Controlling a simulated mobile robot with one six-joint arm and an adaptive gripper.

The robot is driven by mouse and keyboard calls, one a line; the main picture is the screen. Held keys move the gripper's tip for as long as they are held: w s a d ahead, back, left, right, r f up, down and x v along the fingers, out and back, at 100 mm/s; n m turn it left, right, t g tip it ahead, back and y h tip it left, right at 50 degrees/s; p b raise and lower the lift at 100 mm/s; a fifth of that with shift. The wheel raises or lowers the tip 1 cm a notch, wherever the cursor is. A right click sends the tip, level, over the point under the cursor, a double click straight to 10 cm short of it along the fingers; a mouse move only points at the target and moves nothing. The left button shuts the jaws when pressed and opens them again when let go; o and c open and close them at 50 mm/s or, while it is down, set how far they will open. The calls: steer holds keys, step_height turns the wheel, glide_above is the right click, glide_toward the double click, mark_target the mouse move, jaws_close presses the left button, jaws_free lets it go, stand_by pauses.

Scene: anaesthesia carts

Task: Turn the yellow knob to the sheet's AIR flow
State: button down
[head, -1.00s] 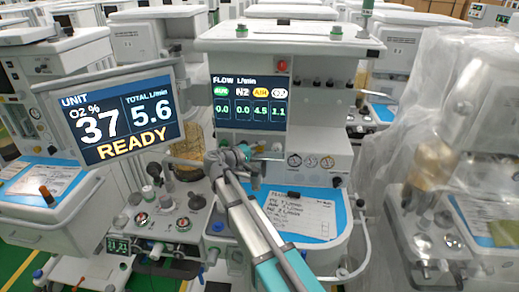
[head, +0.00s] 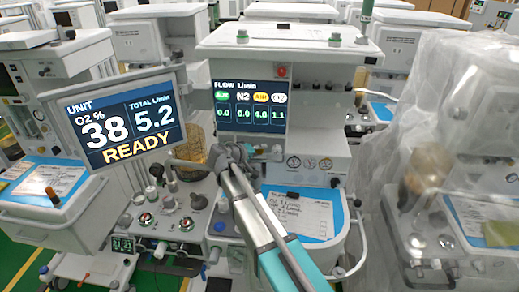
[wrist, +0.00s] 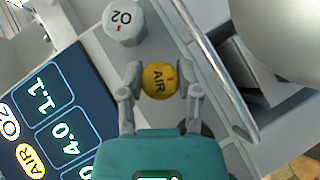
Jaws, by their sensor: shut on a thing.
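The yellow AIR knob (wrist: 158,79) is between the two fingers of my gripper (wrist: 160,92) in the wrist view, and the fingers are shut on its sides. Its AIR label and a red mark face the camera. In the head view my gripper (head: 236,154) hides the knob. The flow display (head: 250,105) reads about 4.0 under the yellow AIR label and 1.1 under O2. The other two columns read 0.0. The sheet (head: 300,217) lies on the blue work surface below; its handwritten lines are too small to read surely.
A white O2 knob (wrist: 125,22) sits close beside the AIR knob. The unit monitor (head: 122,125) at left reads O2 38, total 5.2 and READY. Gauges (head: 310,163) are right of my gripper. A plastic-covered cart (head: 445,150) stands at right.

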steer(key=c, duration=0.6)
jaws_free()
steer(key=shift+f+b, duration=0.15)
steer(key=shift+b, duration=0.25)
